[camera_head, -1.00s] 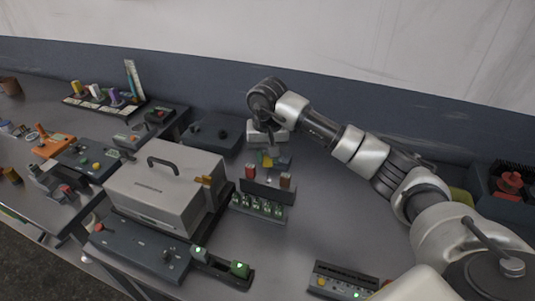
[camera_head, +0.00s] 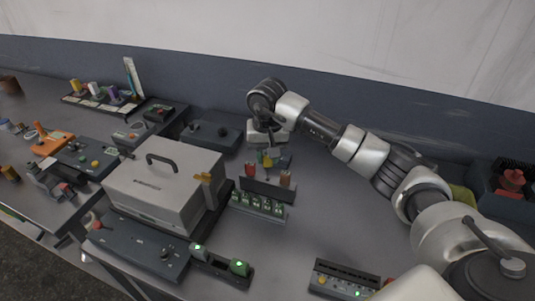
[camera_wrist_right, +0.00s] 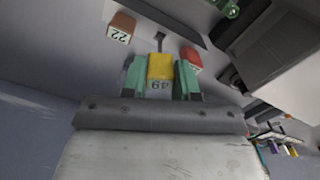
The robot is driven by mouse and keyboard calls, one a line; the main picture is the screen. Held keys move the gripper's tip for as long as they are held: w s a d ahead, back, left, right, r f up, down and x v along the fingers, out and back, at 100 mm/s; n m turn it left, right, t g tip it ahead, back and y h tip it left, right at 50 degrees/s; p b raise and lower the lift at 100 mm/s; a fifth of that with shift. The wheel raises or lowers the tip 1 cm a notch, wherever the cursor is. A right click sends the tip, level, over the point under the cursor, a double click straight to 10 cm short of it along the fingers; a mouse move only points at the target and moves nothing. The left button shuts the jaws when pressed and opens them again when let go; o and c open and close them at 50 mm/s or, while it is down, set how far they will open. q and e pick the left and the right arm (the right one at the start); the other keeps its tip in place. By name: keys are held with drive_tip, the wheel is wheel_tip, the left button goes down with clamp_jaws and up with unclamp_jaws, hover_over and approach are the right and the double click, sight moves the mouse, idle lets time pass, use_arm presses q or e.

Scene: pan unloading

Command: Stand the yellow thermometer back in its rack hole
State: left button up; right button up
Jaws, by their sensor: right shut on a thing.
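The yellow thermometer (camera_head: 266,160) is held in my right gripper (camera_head: 267,152), above and behind the dark rack (camera_head: 268,188). In the right wrist view the yellow thermometer's head (camera_wrist_right: 160,68), marked 49, sits between the two green fingertips of my right gripper (camera_wrist_right: 161,80), which are shut on it. A red thermometer (camera_head: 250,169) and a brown-orange one (camera_head: 285,178) stand at the rack's left and right. They also show in the wrist view, red (camera_wrist_right: 191,58) and brown (camera_wrist_right: 121,28). I cannot tell whether the yellow one's lower end touches the rack. My left gripper is out of view.
A grey case with a handle (camera_head: 165,182) stands left of the rack. A row of small green items (camera_head: 258,204) lies just in front of it. A dark box with two knobs (camera_head: 212,131) is behind left. The bench right of the rack is clear.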

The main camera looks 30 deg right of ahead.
sight(267, 165)
drive_tip(key=shift+f+b, duration=2.15)
drive_tip(key=shift+f, duration=0.35)
idle(1.0)
drive_tip(key=o, duration=1)
drive_tip(key=shift+r, duration=0.1)
wheel_tip(267, 165, up, 9)
drive_tip(key=shift+r+b, duration=0.2)
drive_tip(key=shift+b, duration=0.7)
drive_tip(key=shift+r, duration=0.65)
